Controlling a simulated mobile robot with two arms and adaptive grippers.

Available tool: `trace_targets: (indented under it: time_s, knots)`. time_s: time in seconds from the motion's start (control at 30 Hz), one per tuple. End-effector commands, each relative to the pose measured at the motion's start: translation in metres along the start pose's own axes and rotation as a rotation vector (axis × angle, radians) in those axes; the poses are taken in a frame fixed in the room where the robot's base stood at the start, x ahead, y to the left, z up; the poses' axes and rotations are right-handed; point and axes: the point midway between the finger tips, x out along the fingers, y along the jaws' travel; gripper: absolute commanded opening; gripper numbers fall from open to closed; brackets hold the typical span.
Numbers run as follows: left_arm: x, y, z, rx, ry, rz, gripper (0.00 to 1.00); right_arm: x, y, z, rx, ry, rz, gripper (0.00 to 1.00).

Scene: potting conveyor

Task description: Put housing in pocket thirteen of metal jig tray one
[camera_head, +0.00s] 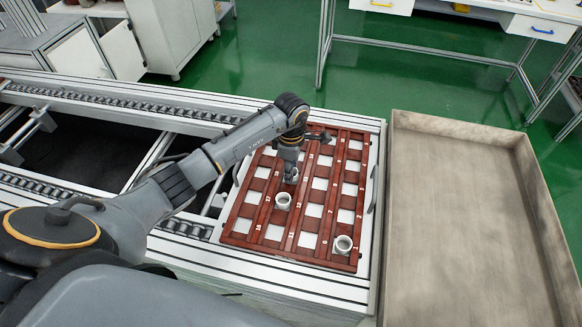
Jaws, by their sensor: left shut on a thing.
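The jig tray (256,240) is a dark red grid with white-bottomed pockets and small white numbers, lying at the end of the conveyor. My left gripper (291,177) reaches over its middle from above and is shut on a housing. That housing is mostly hidden by the fingers; only a little white shows. One white round housing (283,201) sits upright in the tray just below the gripper in the picture. Another white housing (343,244) stands in the tray's lower right corner pocket. The other pockets that I can see look empty. My right gripper is not in view.
A large, empty, beige-grey open box (455,215) stands to the right of the tray. Conveyor rails with rollers (130,101) run in from the left. Workbenches and cabinets stand at the back on a green floor.

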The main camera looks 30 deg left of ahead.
Motion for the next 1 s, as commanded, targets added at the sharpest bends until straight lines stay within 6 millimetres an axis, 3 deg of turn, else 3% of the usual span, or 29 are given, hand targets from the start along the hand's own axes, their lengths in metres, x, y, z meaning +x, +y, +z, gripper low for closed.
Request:
trace_targets:
  time_s: [0.37,0.4,0.5,0.83,1.0]
  knots:
    - [0.006,0.000,0.000,0.000,0.000,0.001,0.16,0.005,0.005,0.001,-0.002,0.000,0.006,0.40]
    - [0.004,0.000,0.000,-0.001,-0.001,0.000,0.40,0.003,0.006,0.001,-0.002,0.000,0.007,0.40]
    - [0.004,0.000,0.000,-0.001,0.000,0.000,0.54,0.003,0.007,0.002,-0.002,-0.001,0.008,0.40]
    - [0.001,0.000,0.001,0.000,-0.001,0.000,0.54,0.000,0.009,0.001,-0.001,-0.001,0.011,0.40]
    - [-0.018,0.002,0.000,0.000,-0.001,0.006,0.54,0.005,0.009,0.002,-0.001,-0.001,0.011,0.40]
